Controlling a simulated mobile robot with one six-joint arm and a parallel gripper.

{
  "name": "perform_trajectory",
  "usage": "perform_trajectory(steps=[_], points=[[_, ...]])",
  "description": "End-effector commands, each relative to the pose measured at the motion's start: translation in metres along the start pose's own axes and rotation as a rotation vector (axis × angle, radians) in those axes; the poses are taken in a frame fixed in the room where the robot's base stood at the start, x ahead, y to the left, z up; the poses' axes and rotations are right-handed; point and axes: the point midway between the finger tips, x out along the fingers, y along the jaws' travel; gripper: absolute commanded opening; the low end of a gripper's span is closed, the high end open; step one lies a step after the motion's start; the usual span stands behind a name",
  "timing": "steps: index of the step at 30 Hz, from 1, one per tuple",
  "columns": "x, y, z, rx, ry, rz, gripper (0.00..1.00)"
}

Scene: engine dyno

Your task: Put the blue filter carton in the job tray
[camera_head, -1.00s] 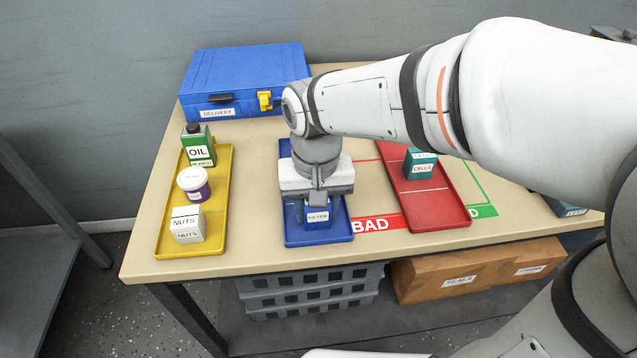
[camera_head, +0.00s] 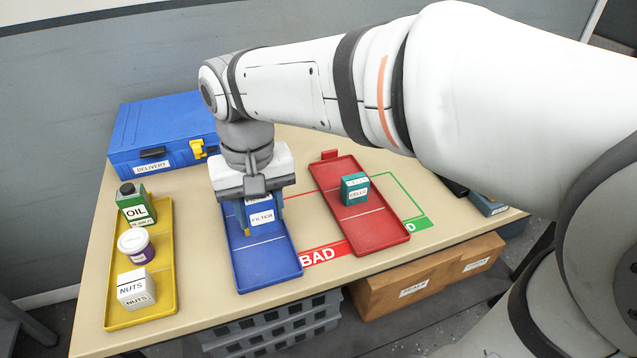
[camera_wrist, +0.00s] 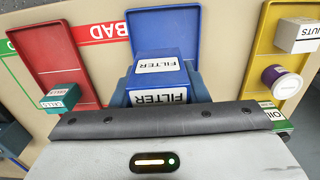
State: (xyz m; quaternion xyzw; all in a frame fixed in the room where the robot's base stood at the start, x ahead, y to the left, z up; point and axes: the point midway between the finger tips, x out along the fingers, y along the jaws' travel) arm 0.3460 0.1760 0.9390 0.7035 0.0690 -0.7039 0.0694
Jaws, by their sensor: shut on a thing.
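The blue filter carton (camera_head: 262,216), with a white FILTER label, is between the fingers of my gripper (camera_head: 261,208). The gripper is shut on it. In the head view the carton appears over the far half of a blue tray (camera_head: 268,268); the gap beneath it is hard to judge. The wrist view shows the carton (camera_wrist: 158,72) between the two fingers, with the blue tray (camera_wrist: 165,28) behind it. No tray in view carries a readable job label.
A yellow tray (camera_head: 166,300) at left holds a green oil can (camera_head: 137,205), a purple-and-white tub (camera_head: 136,246) and a nuts box (camera_head: 137,289). A red tray (camera_head: 385,232) at right holds a teal cells box (camera_head: 354,189). A blue delivery case (camera_head: 165,130) stands behind.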

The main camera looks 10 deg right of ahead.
Motion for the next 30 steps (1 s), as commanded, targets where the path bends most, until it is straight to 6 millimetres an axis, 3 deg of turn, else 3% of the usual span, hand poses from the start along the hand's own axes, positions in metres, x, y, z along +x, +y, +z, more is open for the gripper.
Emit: perform_trajectory(steps=[11, 21, 30], points=[[-0.004, 0.084, -0.016, 0.01, 0.001, 0.0, 0.17], [-0.004, 0.166, -0.008, 0.009, -0.001, -0.001, 0.17], [-0.003, 0.206, 0.003, 0.003, 0.0, 0.0, 0.17]])
